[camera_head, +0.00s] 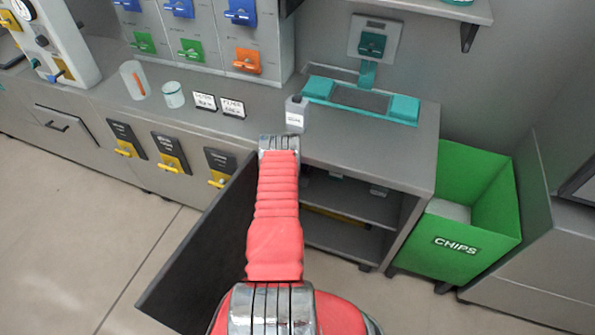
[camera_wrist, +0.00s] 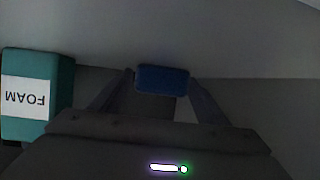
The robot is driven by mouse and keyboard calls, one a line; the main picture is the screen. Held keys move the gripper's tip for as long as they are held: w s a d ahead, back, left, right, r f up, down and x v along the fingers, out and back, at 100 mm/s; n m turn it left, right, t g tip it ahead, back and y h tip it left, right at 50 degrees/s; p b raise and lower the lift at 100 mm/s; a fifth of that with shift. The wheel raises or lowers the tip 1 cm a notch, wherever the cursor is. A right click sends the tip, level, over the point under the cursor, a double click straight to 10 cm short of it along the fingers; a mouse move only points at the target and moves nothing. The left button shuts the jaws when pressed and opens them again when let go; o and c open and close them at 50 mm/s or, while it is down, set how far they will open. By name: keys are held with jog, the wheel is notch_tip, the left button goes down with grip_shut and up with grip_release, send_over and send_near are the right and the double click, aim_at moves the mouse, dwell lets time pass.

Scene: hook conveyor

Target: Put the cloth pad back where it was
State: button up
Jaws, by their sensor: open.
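A small dark blue pad (camera_wrist: 162,79), which looks like the cloth pad, is in the upper middle of the dim wrist view. My gripper (camera_wrist: 162,88) is open, with one finger on each side of the pad's lower part. I cannot tell whether the fingers touch it. No grip on it shows. In the head view my arm reaches toward the bench edge above an open cupboard (camera_head: 352,203), and my gripper is hidden there.
A teal block labelled FOAM (camera_wrist: 38,92) is at the left of the wrist view. The cupboard's dark door (camera_head: 195,262) stands open at its left. A green CHIPS bin (camera_head: 460,245) is to the right. A small grey labelled bottle (camera_head: 296,113) stands on the bench.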

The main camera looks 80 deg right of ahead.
jog(key=shift+v, duration=6.75)
jog(key=shift+w+r, duration=0.1)
jog(key=shift+r, duration=0.05)
